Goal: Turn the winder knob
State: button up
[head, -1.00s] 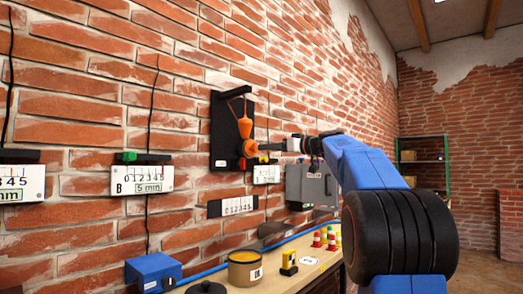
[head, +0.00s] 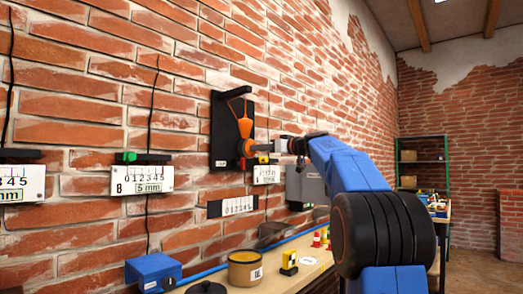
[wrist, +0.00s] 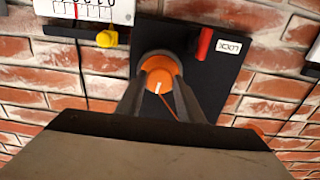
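The winder knob is an orange round knob (wrist: 162,72) with a white mark, on a black wall plate (wrist: 215,75) with a printed label. In the head view the knob (head: 246,148) sits low on the plate (head: 221,130). My gripper (head: 257,147) reaches it from the right. In the wrist view the two dark fingers of my gripper (wrist: 161,80) are apart, one on each side of the knob. Whether they press on it cannot be told. An orange cone-shaped piece (head: 244,127) hangs above the knob, and a thin orange line runs from the knob.
A red lever (wrist: 204,43) is on the plate to the right of the knob. A yellow knob (wrist: 107,38) sits under a scale at upper left. Below, a bench holds a blue box (head: 153,272), a yellow-topped tin (head: 244,271) and small blocks. A grey box (head: 305,186) hangs beyond.

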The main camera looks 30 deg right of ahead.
jog(key=shift+n, duration=1)
jog(key=o, duration=1.1)
jog(key=shift+s+d, duration=0.1)
jog(key=v, duration=1.7)
